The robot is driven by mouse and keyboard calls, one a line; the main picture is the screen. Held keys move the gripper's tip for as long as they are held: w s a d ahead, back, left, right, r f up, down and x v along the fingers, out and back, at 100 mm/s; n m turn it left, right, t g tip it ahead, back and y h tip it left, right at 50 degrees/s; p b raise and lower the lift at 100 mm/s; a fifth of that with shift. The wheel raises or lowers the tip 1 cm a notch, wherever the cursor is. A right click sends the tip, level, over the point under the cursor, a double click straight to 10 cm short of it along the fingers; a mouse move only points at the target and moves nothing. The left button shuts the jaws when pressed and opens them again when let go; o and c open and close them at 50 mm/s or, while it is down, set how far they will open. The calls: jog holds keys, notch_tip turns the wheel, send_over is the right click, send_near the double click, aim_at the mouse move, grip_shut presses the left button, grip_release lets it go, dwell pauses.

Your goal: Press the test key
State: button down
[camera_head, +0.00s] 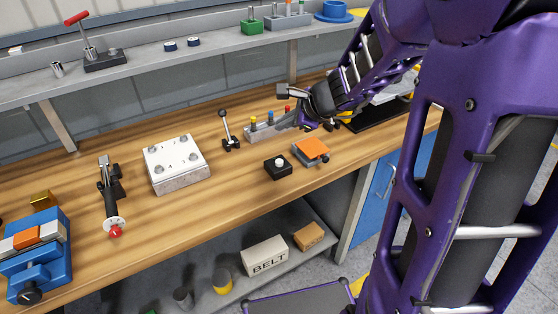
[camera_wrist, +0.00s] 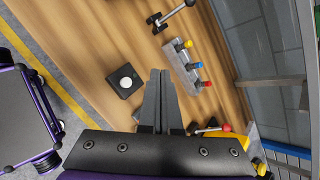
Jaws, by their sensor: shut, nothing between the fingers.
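The test key appears to be the black box (camera_head: 277,167) with a round white button on top, sitting on the wooden bench. The same box shows in the wrist view (camera_wrist: 124,82), left of my fingers; I cannot read any label on it. My gripper (camera_wrist: 160,72) is shut and empty, its two grey fingers together. In the head view my gripper (camera_head: 284,122) hangs over the bench, behind and slightly right of the black box, close to the block with coloured knobs. It is apart from the white button.
A grey block with yellow, blue and red knobs (camera_wrist: 187,65) stands near my fingers. An orange-topped pad (camera_head: 313,148) is right of the box. A lever (camera_head: 228,133), a white plate block (camera_head: 177,165) and a red-tipped tool (camera_head: 112,200) stand leftward. Bench between is clear.

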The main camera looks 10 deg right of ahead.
jog(key=shift+f, duration=0.1)
notch_tip(320, 180, down, 9)
jog(key=b, duration=0.8)
jog(key=shift+r, duration=0.2)
jog(key=shift+f, duration=0.15)
dwell(1.4)
jog(key=shift+f+b, duration=0.25)
jog(key=shift+b, duration=0.15)
jog(key=shift+f+b, duration=0.55)
jog(key=shift+b, duration=0.05)
dwell(0.6)
jog(key=shift+r, duration=0.1)
jog(key=shift+r+p, duration=0.8)
jog(key=shift+r, duration=0.05)
jog(key=shift+r+p, duration=2.15)
jog(key=shift+r, duration=0.4)
